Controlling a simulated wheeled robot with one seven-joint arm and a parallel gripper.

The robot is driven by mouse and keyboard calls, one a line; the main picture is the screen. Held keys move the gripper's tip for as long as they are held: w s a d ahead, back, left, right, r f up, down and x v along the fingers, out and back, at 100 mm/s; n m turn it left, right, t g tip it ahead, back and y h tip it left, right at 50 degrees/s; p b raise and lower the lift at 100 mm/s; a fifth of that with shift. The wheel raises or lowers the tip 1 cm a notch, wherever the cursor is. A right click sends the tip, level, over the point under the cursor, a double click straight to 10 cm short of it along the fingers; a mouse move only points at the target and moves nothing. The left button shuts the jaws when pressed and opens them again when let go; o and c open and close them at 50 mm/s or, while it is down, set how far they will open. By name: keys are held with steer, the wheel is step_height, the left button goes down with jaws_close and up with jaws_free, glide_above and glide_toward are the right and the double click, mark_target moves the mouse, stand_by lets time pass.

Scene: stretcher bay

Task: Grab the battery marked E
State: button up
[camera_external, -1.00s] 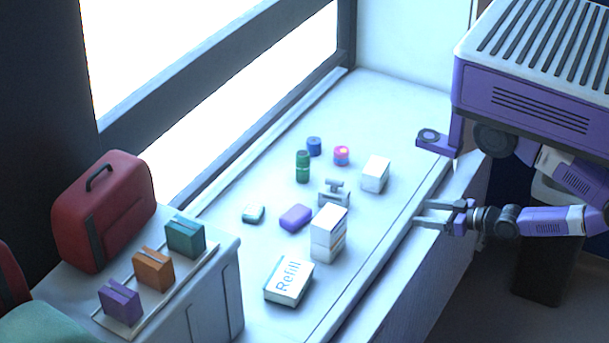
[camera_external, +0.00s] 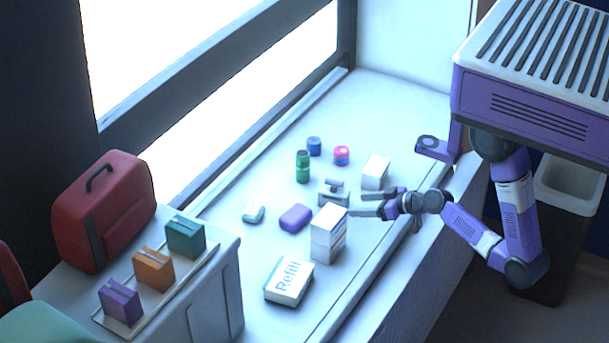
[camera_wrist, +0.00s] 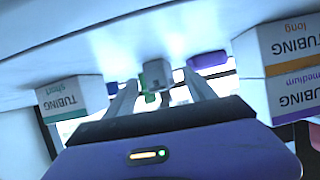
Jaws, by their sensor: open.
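I cannot make out a letter E on anything, so I cannot tell which thing is the battery marked E. Three small coloured packs, purple (camera_external: 121,304), orange (camera_external: 153,270) and teal (camera_external: 185,238), stand in a row on a white tray (camera_external: 106,325) at the left; whether they are batteries is unclear. My gripper (camera_external: 357,205) is open and empty over the counter's near edge, between a stack of white boxes (camera_external: 326,240) and a single white box (camera_external: 374,174). In the wrist view its fingers (camera_wrist: 161,95) point towards a grey device (camera_wrist: 157,74).
The grey device (camera_external: 333,195) stands on the counter (camera_external: 390,110). Near it are a green bottle (camera_external: 302,167), blue and pink jars, a purple block (camera_external: 295,217), a teal block (camera_external: 253,213) and a Refill box (camera_external: 289,281). The wrist view shows TUBING boxes on both sides (camera_wrist: 62,98) (camera_wrist: 290,92).

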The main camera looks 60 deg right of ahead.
mark_target(349, 194)
steer(key=shift+n+y, duration=0.9)
steer(key=w, duration=0.3)
steer(key=w+d, duration=0.1)
steer(key=shift+w+r+b, duration=0.3)
steer(key=shift+w+r, duration=0.05)
steer(key=shift+r, duration=0.05)
steer(key=shift+w, duration=0.4)
steer(key=x, duration=0.2)
steer(key=p+x, duration=0.1)
steer(key=x, duration=0.1)
steer(key=r+p+x, duration=0.1)
steer(key=x, duration=0.1)
steer(key=shift+w+a+f, duration=0.15)
steer(key=shift+w, duration=0.25)
steer(key=shift+w+a+f, duration=0.1)
steer(key=shift+w+f, duration=0.15)
steer(key=shift+w, duration=0.15)
jaws_close()
